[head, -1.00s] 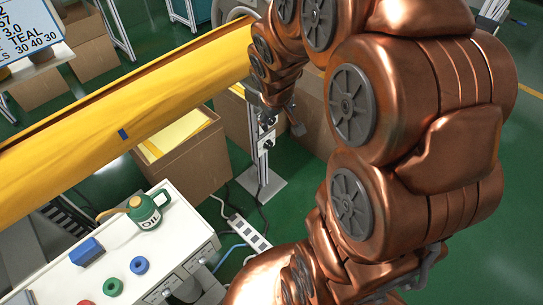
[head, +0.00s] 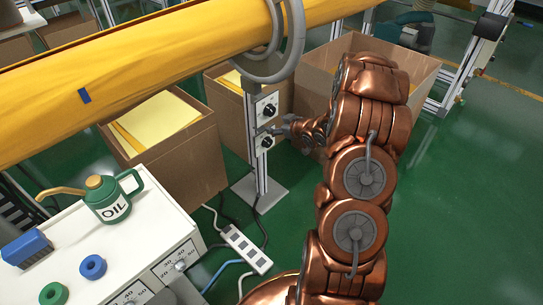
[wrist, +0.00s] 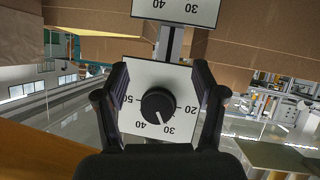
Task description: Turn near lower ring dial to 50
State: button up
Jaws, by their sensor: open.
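The lower dial (head: 266,141) is a black knob on a white plate, on a grey post below the ring. In the wrist view the knob (wrist: 158,105) is central on its plate (wrist: 152,72), marked 20, 30, 40 and 50, upside down. Its white pointer line is between 30 and 40, nearer 30. My gripper (head: 283,131) is beside the lower dial, to its right. In the wrist view my gripper (wrist: 161,78) is open, one finger on each side of the knob, with gaps; I see no contact.
The upper dial (head: 269,109) is just above on the same post. A grey ring (head: 284,50) hangs around the yellow felt tube (head: 150,62). Cardboard boxes (head: 185,165) flank the post. A power strip (head: 246,249) lies on the green floor. An oil can (head: 112,200) stands on a white cabinet.

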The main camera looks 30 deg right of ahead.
aim_at(270, 144)
jog(key=s+d+f+t+y+b, duration=0.1)
jog(key=s+f+t+y+b, duration=0.3)
jog(key=f+b, duration=0.65)
jog(key=shift+t+h, duration=0.3)
jog(key=shift+t, duration=0.2)
jog(key=shift+w+a+f+b, duration=0.15)
jog(key=shift+w+a+f, duration=0.2)
jog(key=shift+w, duration=0.9)
jog(key=shift+w+a+f+b, duration=0.1)
jog(key=shift+w+a+f, duration=0.25)
jog(key=shift+w, duration=0.85)
jog(key=shift+w+a+f+b, duration=0.2)
jog(key=shift+w+f, duration=0.3)
jog(key=shift+w, duration=0.75)
jog(key=c, duration=1.1)
jog(key=shift+c, duration=0.2)
jog(key=shift+r+m+p, duration=0.15)
jog(key=shift+m+p, duration=0.25)
jog(key=shift+p, duration=0.25)
